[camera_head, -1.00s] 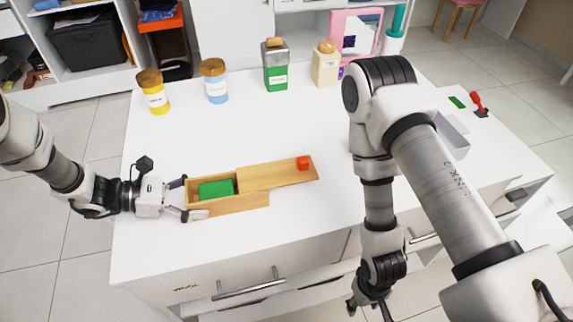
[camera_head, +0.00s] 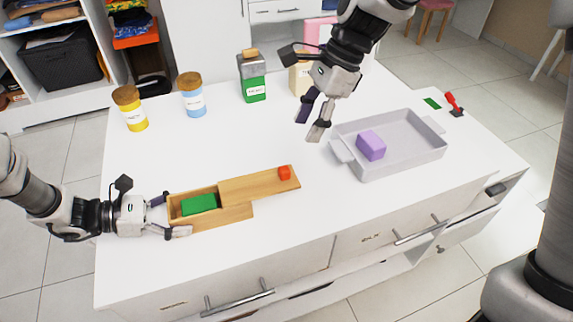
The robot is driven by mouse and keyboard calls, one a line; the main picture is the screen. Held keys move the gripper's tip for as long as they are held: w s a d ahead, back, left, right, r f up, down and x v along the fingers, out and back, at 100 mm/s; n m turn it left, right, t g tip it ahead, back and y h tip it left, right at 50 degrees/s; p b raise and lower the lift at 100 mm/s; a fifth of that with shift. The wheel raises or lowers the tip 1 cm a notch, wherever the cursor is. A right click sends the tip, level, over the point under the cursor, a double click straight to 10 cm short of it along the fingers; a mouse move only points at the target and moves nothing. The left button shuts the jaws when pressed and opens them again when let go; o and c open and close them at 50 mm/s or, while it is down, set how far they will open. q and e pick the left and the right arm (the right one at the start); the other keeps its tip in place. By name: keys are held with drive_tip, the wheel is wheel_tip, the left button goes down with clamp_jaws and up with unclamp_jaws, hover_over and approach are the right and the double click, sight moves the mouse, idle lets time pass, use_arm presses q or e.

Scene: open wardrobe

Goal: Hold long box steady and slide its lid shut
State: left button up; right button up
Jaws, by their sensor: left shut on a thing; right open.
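The long wooden box (camera_head: 238,212) lies on the white table at the left front, with a green block (camera_head: 199,204) showing in its uncovered left part. Its wooden lid (camera_head: 252,186) covers part of the box and sticks out past the right end. A red knob (camera_head: 285,173) sits on the lid near its right end. My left gripper (camera_head: 170,214) is shut on the left end of the box, one finger on each side. My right gripper (camera_head: 309,122) is open and empty, above the table and beyond the knob, its fingers pointing down.
A grey tray (camera_head: 432,151) with a purple block (camera_head: 371,145) stands to the right. Jars (camera_head: 130,108) (camera_head: 191,95), a green-labelled container (camera_head: 253,76) and a beige container (camera_head: 301,76) line the back. A red-handled item (camera_head: 453,102) is at far right. The table's middle is clear.

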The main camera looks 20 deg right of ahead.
sight(285, 168)
drive_tip(key=x, duration=1.1)
drive_tip(key=shift+w+a+f, duration=0.2)
drive_tip(key=shift+a+f, duration=0.05)
drive_tip(key=shift+f, duration=0.1)
clamp_jaws()
